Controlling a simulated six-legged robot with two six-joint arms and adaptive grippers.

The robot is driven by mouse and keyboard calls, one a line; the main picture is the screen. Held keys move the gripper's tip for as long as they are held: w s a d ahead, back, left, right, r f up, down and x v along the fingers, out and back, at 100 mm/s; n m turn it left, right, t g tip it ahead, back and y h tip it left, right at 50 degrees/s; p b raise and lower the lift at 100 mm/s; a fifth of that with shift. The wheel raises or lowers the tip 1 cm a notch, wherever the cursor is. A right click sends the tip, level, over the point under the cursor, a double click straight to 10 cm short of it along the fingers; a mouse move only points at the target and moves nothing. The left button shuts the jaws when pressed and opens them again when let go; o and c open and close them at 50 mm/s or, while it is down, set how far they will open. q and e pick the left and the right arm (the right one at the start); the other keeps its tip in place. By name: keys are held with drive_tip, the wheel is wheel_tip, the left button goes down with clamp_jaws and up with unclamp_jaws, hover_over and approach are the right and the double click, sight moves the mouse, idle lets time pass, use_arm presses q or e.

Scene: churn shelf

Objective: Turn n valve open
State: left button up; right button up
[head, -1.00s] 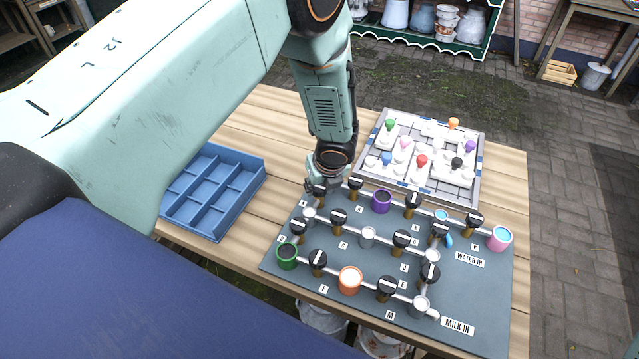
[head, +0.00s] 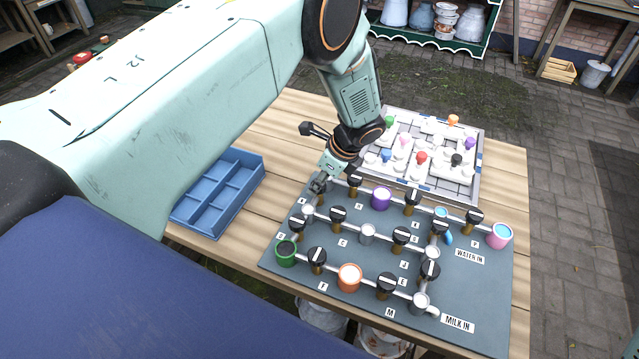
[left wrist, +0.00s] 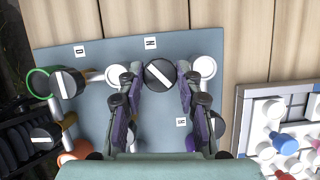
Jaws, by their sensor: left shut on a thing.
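The N valve is a black round knob (left wrist: 159,75) with a white diagonal stripe, beside the N label (left wrist: 150,43) in the left wrist view. Its stripe runs from upper left to lower right, slanted to the pipe. My left gripper (left wrist: 160,82) is shut on this knob, one finger on each side. In the head view my left gripper (head: 319,183) is at the far left corner of the grey valve board (head: 480,290), its wrist tilted, and it mostly hides the knob. My right gripper is not in view.
Several other black-knobbed valves, such as the D valve (left wrist: 67,82), and coloured cups like the purple cup (head: 381,198) crowd the board. A blue divided tray (head: 258,165) lies left. A white puzzle board (head: 478,150) with coloured pegs lies behind.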

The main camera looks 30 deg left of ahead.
use_arm(q)
drive_tip(key=n+g+b, duration=0.1)
drive_tip(key=n+b, duration=0.1)
drive_tip(key=n+g+b, duration=0.1)
drive_tip(key=n+b, duration=0.1)
drive_tip(key=n, duration=0.1)
drive_tip(key=shift+w+f+n, duration=0.15)
drive_tip(key=shift+w+n, duration=0.05)
drive_tip(key=shift+n, duration=0.1)
drive_tip(key=shift+w+r+n+g+h+b, duration=0.1)
drive_tip(key=shift+n+g+h+b, duration=0.35)
drive_tip(key=shift+n, duration=0.6)
drive_tip(key=shift+r+n+g+h+b, duration=0.15)
drive_tip(key=shift+n+h+b, duration=0.1)
drive_tip(key=shift+n+b, duration=0.6)
drive_tip(key=shift+n, duration=0.3)
drive_tip(key=o, duration=1.2)
drive_tip(key=shift+c, duration=0.2)
drive_tip(key=v, duration=1.2)
drive_tip(key=shift+a, duration=0.1)
